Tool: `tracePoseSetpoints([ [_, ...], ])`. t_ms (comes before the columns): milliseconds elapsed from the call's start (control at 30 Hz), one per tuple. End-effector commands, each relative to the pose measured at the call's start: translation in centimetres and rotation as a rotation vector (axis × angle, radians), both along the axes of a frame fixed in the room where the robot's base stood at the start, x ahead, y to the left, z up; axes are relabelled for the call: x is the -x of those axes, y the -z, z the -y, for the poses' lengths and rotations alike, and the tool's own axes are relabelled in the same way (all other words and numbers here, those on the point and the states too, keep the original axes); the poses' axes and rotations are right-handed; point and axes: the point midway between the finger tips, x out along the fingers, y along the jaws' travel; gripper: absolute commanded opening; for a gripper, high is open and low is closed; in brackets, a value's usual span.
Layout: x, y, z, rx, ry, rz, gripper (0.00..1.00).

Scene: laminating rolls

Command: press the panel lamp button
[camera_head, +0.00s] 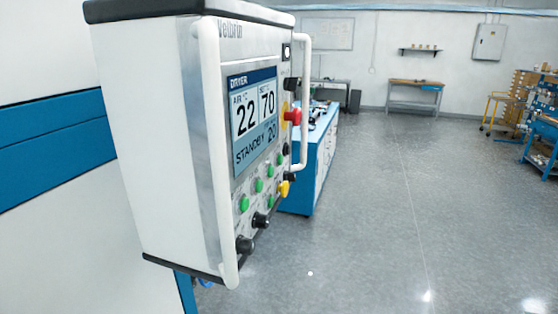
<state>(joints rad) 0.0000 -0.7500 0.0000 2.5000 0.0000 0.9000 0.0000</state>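A white control panel box (150,130) with a grey face and white side handles hangs at the left, seen at a slant. Its screen (254,118) reads "DRYER", 22, 70 and "STANDBY 20". Below the screen are several green buttons (244,203), a yellow knob or button (284,188) and black knobs (245,245). A red stop button (294,116) sticks out at the right of the face. The labels are too small to tell which one is the lamp button. My gripper is not in view.
A blue and white cabinet (314,165) stands behind the panel. A wooden bench (416,84) is at the far wall and shelving (530,95) at the far right. The grey floor (400,220) to the right of the panel is clear.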

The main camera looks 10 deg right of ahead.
Motion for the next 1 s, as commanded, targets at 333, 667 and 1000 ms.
tracePoseSetpoints([
  [333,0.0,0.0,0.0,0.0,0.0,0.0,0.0],
  [667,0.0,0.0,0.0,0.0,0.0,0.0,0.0],
  [1000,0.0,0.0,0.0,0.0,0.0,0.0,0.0],
])
